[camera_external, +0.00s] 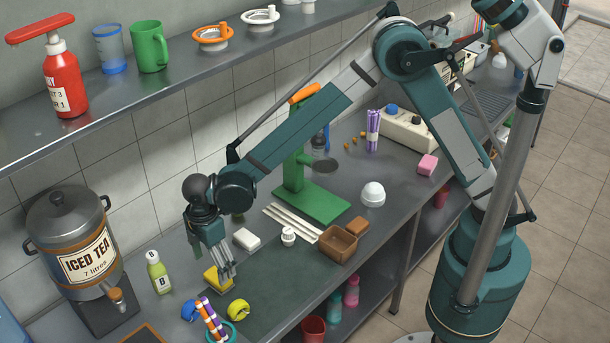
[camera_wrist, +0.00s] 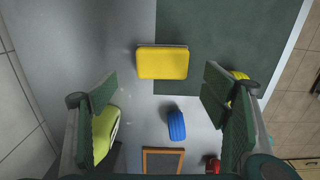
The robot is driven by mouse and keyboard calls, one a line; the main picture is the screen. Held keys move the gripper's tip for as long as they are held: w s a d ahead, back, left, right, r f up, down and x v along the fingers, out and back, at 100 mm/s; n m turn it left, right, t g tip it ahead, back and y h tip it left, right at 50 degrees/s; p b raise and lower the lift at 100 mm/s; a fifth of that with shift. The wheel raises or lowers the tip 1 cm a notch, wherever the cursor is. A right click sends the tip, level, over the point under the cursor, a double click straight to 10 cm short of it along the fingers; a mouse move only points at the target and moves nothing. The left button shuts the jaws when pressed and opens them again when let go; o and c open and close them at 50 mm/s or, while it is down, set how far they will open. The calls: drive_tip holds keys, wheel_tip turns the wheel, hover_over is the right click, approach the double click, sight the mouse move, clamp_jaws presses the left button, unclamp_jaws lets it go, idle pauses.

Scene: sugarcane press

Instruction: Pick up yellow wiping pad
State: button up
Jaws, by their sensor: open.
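The yellow wiping pad (camera_external: 217,279) lies on the metal counter at the lower left of the external view. In the wrist view the yellow pad (camera_wrist: 162,63) is a flat rectangle with a dark edge, partly over the border of a dark green mat. My gripper (camera_external: 222,268) is above the pad and points down; its fingers partly cover the pad there. In the wrist view my gripper (camera_wrist: 160,92) is open and empty, its two green fingers wide apart, with the pad ahead of the gap between them.
A blue roll (camera_wrist: 176,125) lies near the pad. A yellow roll (camera_external: 238,310) and a cup of striped sticks (camera_external: 213,321) stand close in front. A green bottle (camera_external: 159,272) and the iced tea dispenser (camera_external: 76,243) are left. A white block (camera_external: 246,239) is behind; the dark mat (camera_external: 285,285) is mostly clear.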

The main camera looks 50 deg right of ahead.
sight(216, 277)
drive_tip(key=shift+f, duration=0.65)
drive_tip(key=shift+f, duration=0.15)
drive_tip(key=shift+s+d+f+b, duration=0.1)
drive_tip(key=shift+f+b, duration=0.15)
drive_tip(key=shift+f, duration=1)
drive_tip(key=shift+s+f+b, duration=0.1)
drive_tip(key=shift+f+b, duration=0.1)
drive_tip(key=shift+f, duration=1.05)
drive_tip(key=c, duration=1)
